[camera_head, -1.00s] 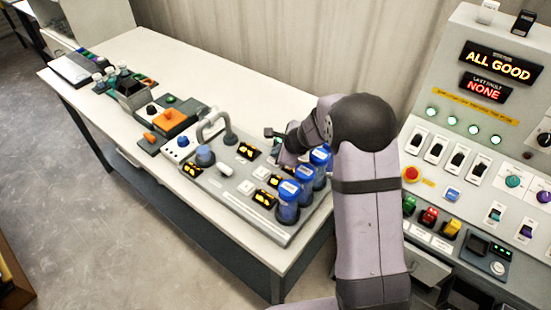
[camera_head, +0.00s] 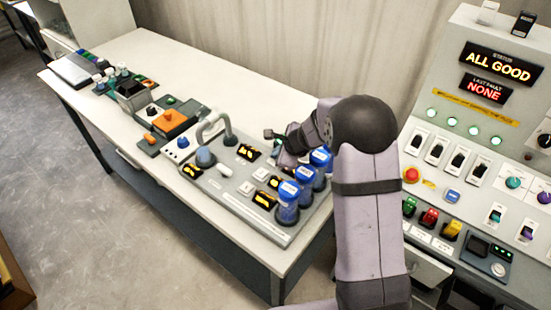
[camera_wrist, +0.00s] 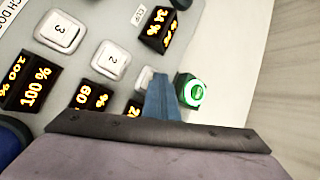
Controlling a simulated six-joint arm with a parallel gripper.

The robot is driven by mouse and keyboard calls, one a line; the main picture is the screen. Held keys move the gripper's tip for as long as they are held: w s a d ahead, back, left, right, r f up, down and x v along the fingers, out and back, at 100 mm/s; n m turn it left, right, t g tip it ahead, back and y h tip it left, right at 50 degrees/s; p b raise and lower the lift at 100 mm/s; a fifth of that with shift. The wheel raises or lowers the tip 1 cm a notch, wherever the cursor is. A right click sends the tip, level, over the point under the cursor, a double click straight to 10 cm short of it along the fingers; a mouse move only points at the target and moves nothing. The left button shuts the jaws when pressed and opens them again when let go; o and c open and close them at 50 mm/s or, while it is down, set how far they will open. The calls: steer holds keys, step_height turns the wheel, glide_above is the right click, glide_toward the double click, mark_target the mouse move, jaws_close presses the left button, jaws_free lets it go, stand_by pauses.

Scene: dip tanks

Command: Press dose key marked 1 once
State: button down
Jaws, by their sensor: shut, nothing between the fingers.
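Dose key 3 (camera_wrist: 61,32) and dose key 2 (camera_wrist: 110,62) are white square keys in the wrist view. A third white key (camera_wrist: 143,78) in the same row is mostly covered by my gripper, and its number cannot be read. My gripper (camera_wrist: 160,80) is shut and empty, its blue fingers over or against that third key; contact cannot be told. In the head view, key 3 (camera_head: 246,187) and key 2 (camera_head: 262,173) show on the grey panel. My arm's wrist hides the third key and the fingertips there.
A green-ringed button (camera_wrist: 194,92) sits close right of the fingers. Lit percent displays (camera_wrist: 92,97) line the keys. Blue cylinders (camera_head: 288,203) stand along the panel's near right side. A curved grey pipe (camera_head: 213,124) stands behind. The control console (camera_head: 470,150) is at right.

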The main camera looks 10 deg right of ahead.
steer(key=shift+r+p, duration=0.55)
steer(key=shift+r, duration=0.2)
steer(key=shift+r, duration=0.15)
step_height(320, 180, up, 5)
steer(key=p, duration=0.4)
steer(key=shift+p, duration=0.3)
stand_by(0.4)
steer(key=s+a+r+n+g+b, duration=0.2)
steer(key=s+n, duration=0.5)
steer(key=s, duration=0.4)
steer(key=s+a+r+n+g+b, duration=0.1)
steer(key=s+a+r+n, duration=0.1)
steer(key=s+n, duration=0.75)
steer(key=s+d+n+g+h+p, duration=0.3)
steer(key=s+d+n, duration=0.2)
steer(key=s+d, duration=0.4)
steer(key=s, duration=0.5)
steer(key=shift+d+f+g, duration=0.2)
steer(key=shift+f+g, duration=0.1)
steer(key=shift+g, duration=0.1)
